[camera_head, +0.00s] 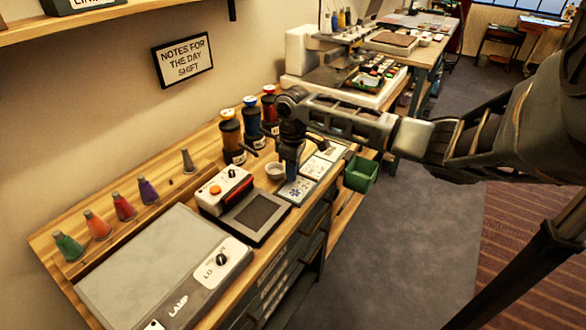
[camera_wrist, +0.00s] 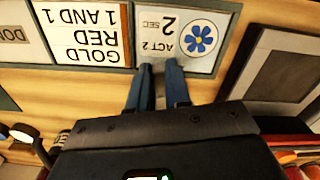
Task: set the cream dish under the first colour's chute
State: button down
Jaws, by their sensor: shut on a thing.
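The cream dish (camera_head: 274,170) is a small round pale cup. In the head view it shows just left of my gripper (camera_head: 289,178), close above or on the wooden table, behind the flower card. My gripper points down with its blue fingers close together, shut on the dish's near edge. Three dispenser bottles stand behind: orange-capped (camera_head: 230,135), blue-capped (camera_head: 250,118) and red-capped (camera_head: 270,108), with dark chutes low in front.
The flower card (camera_wrist: 198,40) reads "ACT 2, 2 SEC"; the card beside it (camera_wrist: 88,30) reads "GOLD RED 1 AND 1". A device with a dark plate (camera_head: 256,212) and a lamp box (camera_head: 150,262) stand left. A green bin (camera_head: 361,173) is right.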

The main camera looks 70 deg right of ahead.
aim_at(275, 169)
jog(key=shift+w, duration=0.15)
jog(key=shift+w+d+f+b, duration=0.1)
jog(key=shift+w+d+b, duration=0.15)
jog(key=shift+w, duration=0.6)
jog(key=shift+w+d+f+b, duration=0.1)
jog(key=shift+w+d+b, duration=0.1)
jog(key=shift+w, duration=0.65)
jog(key=shift+w+d+b, duration=0.2)
jog(key=shift+w+b, duration=0.05)
jog(key=shift+w, duration=0.6)
jog(key=shift+w+d, duration=0.1)
jog(key=shift+w, duration=0.3)
jog(key=shift+r, duration=0.1)
jog(key=shift+p, duration=0.6)
jog(key=shift+f, duration=0.7)
dwell(0.4)
jog(key=c, duration=1)
grip_release()
